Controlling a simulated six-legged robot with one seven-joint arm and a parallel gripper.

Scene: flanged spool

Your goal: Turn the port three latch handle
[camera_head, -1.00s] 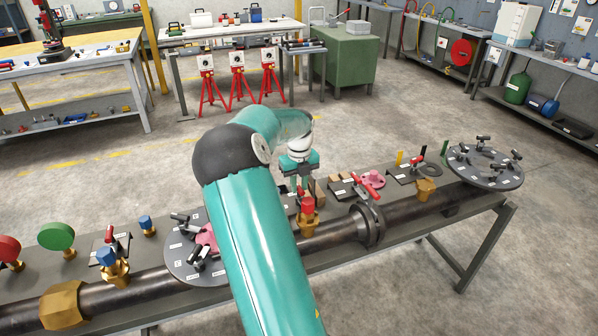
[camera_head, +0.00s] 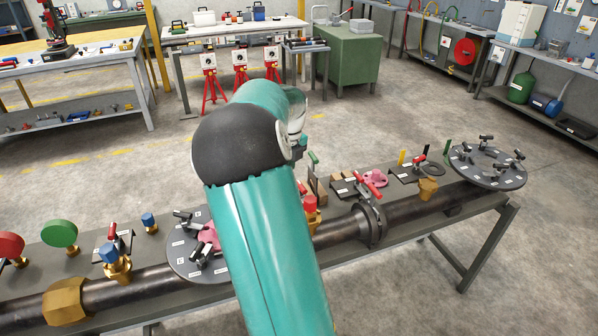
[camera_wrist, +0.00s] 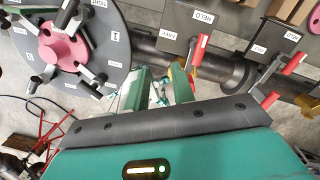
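A dark round plate (camera_head: 176,262) with a pink hub and several black latch handles lies on the bench left of my arm, partly hidden by it. What looks like this plate fills the upper left of the wrist view, with its pink hub (camera_wrist: 62,50), black handles with grey ends (camera_wrist: 98,73) and white labels. I cannot tell which handle belongs to port three. My gripper (camera_wrist: 160,82) shows two green fingers spread apart with nothing between them, right of the plate and apart from its handles. In the head view my arm mostly hides the gripper.
A dark pipe with a flange (camera_head: 370,222) runs along the bench. Red-handled valves (camera_wrist: 290,65) stand close to the gripper's right. A second handled plate (camera_head: 488,166) sits at the bench's right end. A green knob (camera_head: 59,234) stands at left.

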